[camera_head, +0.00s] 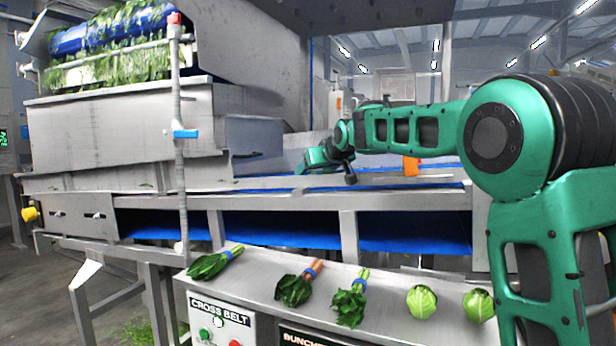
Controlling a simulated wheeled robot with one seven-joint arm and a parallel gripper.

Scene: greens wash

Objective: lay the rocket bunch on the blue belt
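Three leafy bunches lie on the steel shelf in front: one with long dark leaves (207,265), one with reddish-orange stems and a blue band (294,289), and one with frilly leaves, pale green stems and a blue band (349,305). I cannot tell for certain which is the rocket; the frilly one looks most like it. Blue belt surface shows as a strip at the upper level (432,184) and below it behind the frame rail (410,233). My gripper (350,178) is small and far off near the upper strip, away from the bunches; its fingers are unclear.
Two round green heads (421,302) lie on the shelf's right. A steel rail (300,202) and posts stand between shelf and upper belt. A pipe with a blue handle (185,134) rises at left. An orange object (411,166) is near the belt.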

